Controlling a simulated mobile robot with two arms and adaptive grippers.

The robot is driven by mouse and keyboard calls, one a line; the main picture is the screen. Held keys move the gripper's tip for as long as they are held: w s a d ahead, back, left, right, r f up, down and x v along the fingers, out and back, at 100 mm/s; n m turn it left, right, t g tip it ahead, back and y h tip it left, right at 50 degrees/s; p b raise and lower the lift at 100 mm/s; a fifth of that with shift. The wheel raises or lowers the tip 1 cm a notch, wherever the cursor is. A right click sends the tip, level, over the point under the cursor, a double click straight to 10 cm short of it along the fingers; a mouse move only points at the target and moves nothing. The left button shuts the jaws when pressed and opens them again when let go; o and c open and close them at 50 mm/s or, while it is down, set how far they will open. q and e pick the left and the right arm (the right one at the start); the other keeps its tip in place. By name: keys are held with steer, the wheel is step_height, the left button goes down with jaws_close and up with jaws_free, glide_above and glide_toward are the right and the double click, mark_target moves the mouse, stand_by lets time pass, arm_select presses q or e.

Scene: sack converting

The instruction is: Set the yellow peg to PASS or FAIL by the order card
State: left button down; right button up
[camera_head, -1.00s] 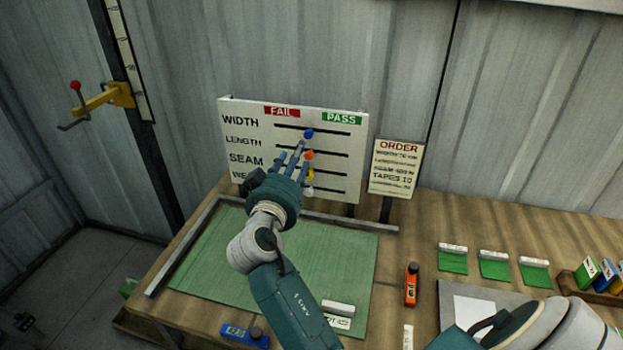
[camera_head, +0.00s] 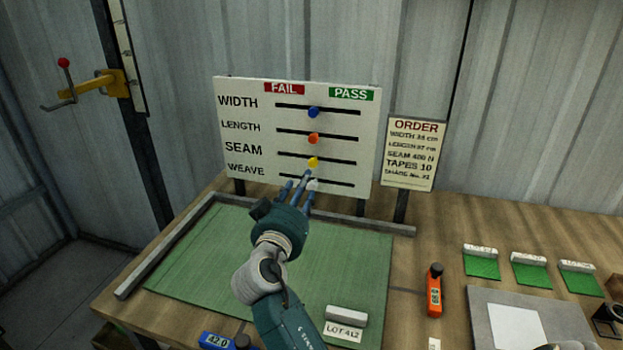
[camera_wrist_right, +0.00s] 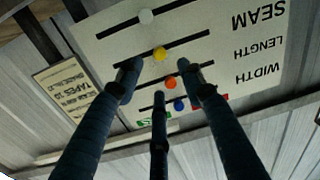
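The yellow peg (camera_head: 312,162) sits near the middle of the SEAM slot on the white board (camera_head: 230,130), between the FAIL label (camera_head: 284,88) on the left and the PASS label (camera_head: 351,94) on the right. My right gripper (camera_head: 300,180) is just below and left of it. In the right wrist view, inverted, its fingers (camera_wrist_right: 157,80) are spread around the yellow peg (camera_wrist_right: 160,54) with visible gaps; contact cannot be told. The order card (camera_head: 411,150) reads SEAM 400 N and TAPES 10; its bottom line is unclear. My left gripper is not in view.
Blue (camera_head: 313,112), orange (camera_head: 313,138) and white (camera_head: 313,184) pegs sit in neighbouring slots. A green mat (camera_head: 220,250) covers the bench front. An orange meter (camera_head: 433,290), a blue meter (camera_head: 218,341) and a LOT 412 tag (camera_head: 342,331) lie nearby.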

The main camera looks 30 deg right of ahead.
mark_target(312, 165)
steer(key=p+x, duration=0.2)
steer(key=x, duration=0.7)
steer(key=shift+w+d+r+p, duration=0.15)
steer(key=shift+w+d+p, duration=0.05)
steer(key=shift+p, duration=0.15)
steer(key=shift+w+d, duration=0.3)
steer(key=shift+w, duration=0.05)
jaws_close()
